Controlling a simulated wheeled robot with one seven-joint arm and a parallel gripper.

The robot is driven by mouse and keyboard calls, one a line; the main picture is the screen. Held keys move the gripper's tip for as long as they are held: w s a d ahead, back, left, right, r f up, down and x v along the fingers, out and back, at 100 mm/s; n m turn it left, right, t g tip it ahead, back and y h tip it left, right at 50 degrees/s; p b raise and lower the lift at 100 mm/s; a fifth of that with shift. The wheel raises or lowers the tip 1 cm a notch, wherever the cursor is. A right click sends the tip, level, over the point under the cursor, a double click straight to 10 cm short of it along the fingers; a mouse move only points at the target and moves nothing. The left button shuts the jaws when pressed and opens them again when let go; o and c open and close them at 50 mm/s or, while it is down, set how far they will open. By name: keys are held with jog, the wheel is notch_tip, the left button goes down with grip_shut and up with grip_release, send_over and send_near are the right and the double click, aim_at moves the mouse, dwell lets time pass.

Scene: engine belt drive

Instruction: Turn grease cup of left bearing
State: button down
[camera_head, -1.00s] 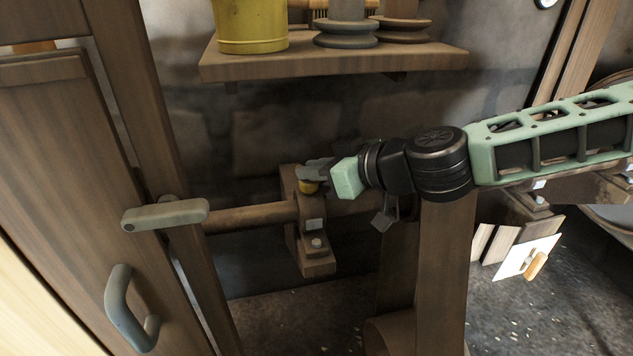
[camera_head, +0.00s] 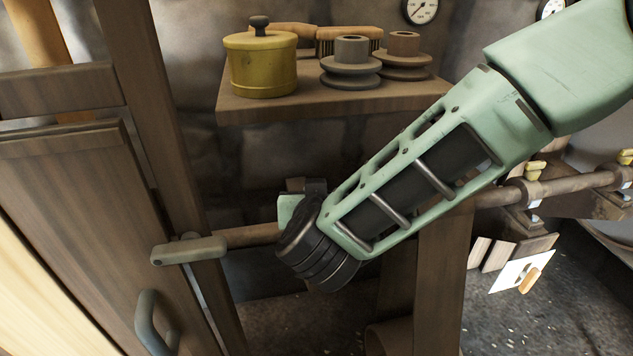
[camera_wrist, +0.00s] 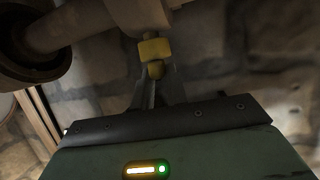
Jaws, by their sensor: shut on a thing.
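The yellow grease cup (camera_wrist: 155,49) of the left bearing shows in the wrist view, above the fingertips, with a rounded yellow part below it. My gripper (camera_wrist: 156,74) has its two dark fingers around that rounded part and is shut on it. The bearing body (camera_wrist: 148,15) is at the top of the wrist view. In the head view my arm covers the left bearing and its cup; only the pale green side of my gripper shows beside my dark wrist. The fingertips cannot be made out there.
A shelf (camera_head: 330,101) above carries a yellow pot (camera_head: 261,65) and grooved pulleys (camera_head: 351,65). Further right, another bearing carries a yellow cup (camera_head: 535,169). A wooden door (camera_head: 75,220) stands at left.

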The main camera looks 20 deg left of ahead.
jog(key=shift+a+m+h+p, duration=0.1)
jog(key=shift+m+h+p, duration=0.65)
jog(key=shift+m+h, duration=0.2)
jog(key=shift+f+t+h, duration=0.15)
jog(key=shift+t+h, duration=0.1)
jog(key=shift+t, duration=0.05)
jog(key=c, duration=1.4)
grip_release()
jog(key=shift+s+r, duration=0.3)
jog(key=shift+s, duration=0.15)
jog(key=p+v, duration=0.3)
jog(key=v, duration=1.3)
jog(key=shift+s, duration=0.2)
